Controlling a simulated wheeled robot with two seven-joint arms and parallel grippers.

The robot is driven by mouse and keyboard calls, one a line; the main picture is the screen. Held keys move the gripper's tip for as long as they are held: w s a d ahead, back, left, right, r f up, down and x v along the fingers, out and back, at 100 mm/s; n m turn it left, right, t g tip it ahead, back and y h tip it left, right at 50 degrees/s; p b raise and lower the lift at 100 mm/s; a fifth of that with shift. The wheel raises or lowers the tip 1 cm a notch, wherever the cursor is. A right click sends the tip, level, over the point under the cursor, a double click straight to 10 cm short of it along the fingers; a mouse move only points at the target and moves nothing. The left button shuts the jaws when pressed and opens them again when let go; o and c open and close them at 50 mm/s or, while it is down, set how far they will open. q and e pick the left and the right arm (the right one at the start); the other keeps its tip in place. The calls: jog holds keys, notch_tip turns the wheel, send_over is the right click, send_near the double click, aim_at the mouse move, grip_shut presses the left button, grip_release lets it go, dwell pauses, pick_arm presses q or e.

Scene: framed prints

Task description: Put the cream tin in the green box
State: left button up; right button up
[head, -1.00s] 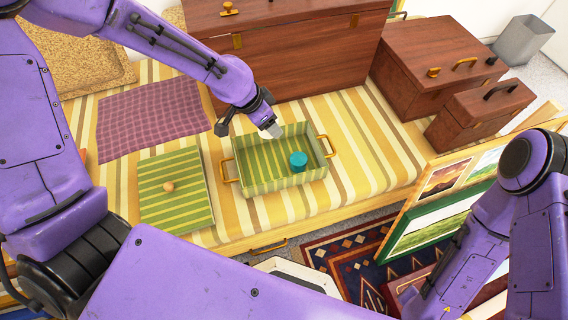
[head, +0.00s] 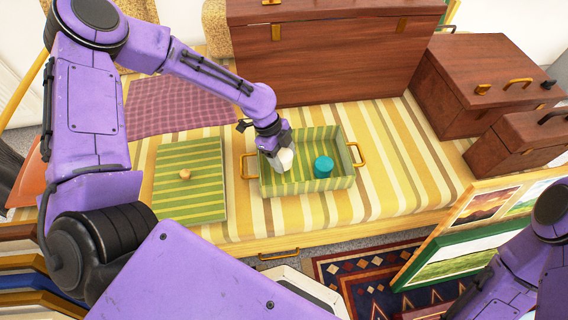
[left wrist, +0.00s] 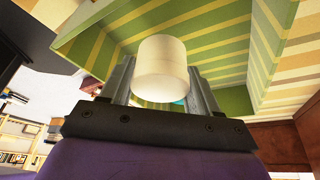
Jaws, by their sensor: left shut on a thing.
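The cream tin (head: 284,160) is a small pale cylinder in the jaws of my left gripper (head: 281,150). The left wrist view shows the tin (left wrist: 160,68) between the two fingers of the gripper (left wrist: 160,90). The green box (head: 338,183) is an open striped tray with brass side handles, on the striped bed cover. My left gripper holds the tin over the left part of the box. I cannot tell whether the tin touches the box floor. A teal tin (head: 323,166) stands in the right part of the box. My right gripper is not in view.
A green striped lid (head: 190,200) with a round knob lies left of the box. A purple checked cloth (head: 175,105) lies behind it. A large brown trunk (head: 340,60) stands behind the box, with smaller brown cases (head: 470,85) at right. Framed prints (head: 450,245) lean at lower right.

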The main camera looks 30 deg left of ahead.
aim_at(283, 161)
pick_arm(q)
jog(key=f, duration=0.1)
jog(key=f+b, duration=0.1)
jog(key=w+f, duration=0.1)
jog(key=f, duration=0.1)
jog(key=shift+a, duration=0.35)
jog(key=shift+f, duration=0.2)
jog(key=shift+f, duration=0.2)
jog(key=o, duration=1.2)
jog(key=shift+c, duration=0.2)
jog(key=shift+r, duration=0.1)
